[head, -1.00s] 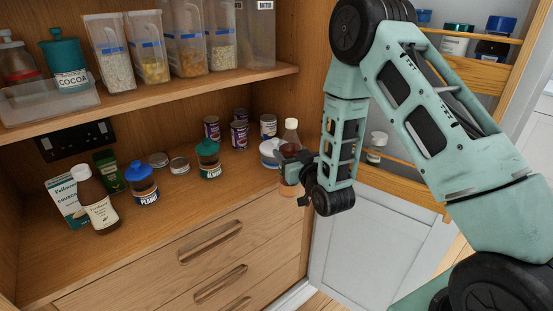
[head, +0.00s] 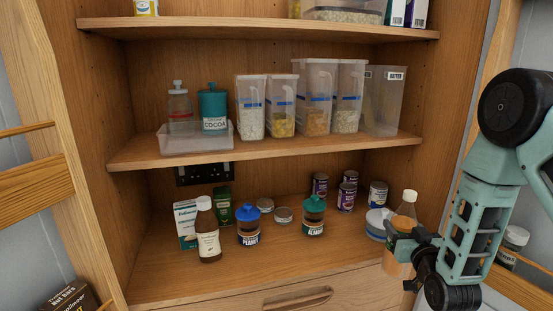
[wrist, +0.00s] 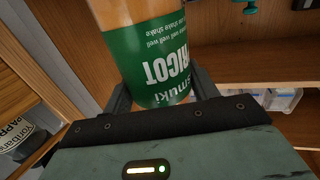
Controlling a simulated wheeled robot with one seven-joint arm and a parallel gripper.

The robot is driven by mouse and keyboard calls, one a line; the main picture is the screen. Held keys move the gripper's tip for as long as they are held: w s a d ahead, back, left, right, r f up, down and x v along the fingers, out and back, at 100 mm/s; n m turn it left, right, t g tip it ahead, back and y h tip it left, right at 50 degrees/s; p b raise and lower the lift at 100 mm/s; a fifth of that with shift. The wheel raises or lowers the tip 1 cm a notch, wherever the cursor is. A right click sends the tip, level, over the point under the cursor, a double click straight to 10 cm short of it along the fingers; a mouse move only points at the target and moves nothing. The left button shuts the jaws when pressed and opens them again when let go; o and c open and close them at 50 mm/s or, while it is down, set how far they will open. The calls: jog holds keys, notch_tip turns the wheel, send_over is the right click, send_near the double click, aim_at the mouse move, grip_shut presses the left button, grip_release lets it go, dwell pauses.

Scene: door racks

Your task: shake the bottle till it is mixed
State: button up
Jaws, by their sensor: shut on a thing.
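The bottle (head: 405,209) has a white cap, orange contents and, in the wrist view (wrist: 150,60), a green label reading APRICOT with the words "shake well". My gripper (head: 400,242) is shut around its middle, with a finger on either side in the wrist view (wrist: 162,95). The bottle is held nearly upright, cap up, in front of the cupboard's right side. Part of it is hidden by my gripper. I cannot tell how evenly its contents are mixed.
Behind the bottle are a white-lidded tub (head: 377,226) and several cans (head: 347,196). Jars (head: 314,217) and a brown bottle (head: 208,236) stand farther left on the counter. Containers (head: 317,97) fill the shelf above. A door rack (head: 520,290) stands at right.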

aim_at(410, 212)
notch_tip(410, 212, up, 5)
jog(key=shift+r, duration=0.1)
jog(key=shift+s+r, duration=0.15)
jog(key=shift+r, duration=0.05)
jog(key=f, duration=0.6)
jog(key=shift+w+f, duration=0.2)
jog(key=shift+f, duration=0.15)
jog(key=shift+s+r, duration=0.15)
jog(key=shift+r, duration=0.1)
jog(key=shift+f, duration=0.15)
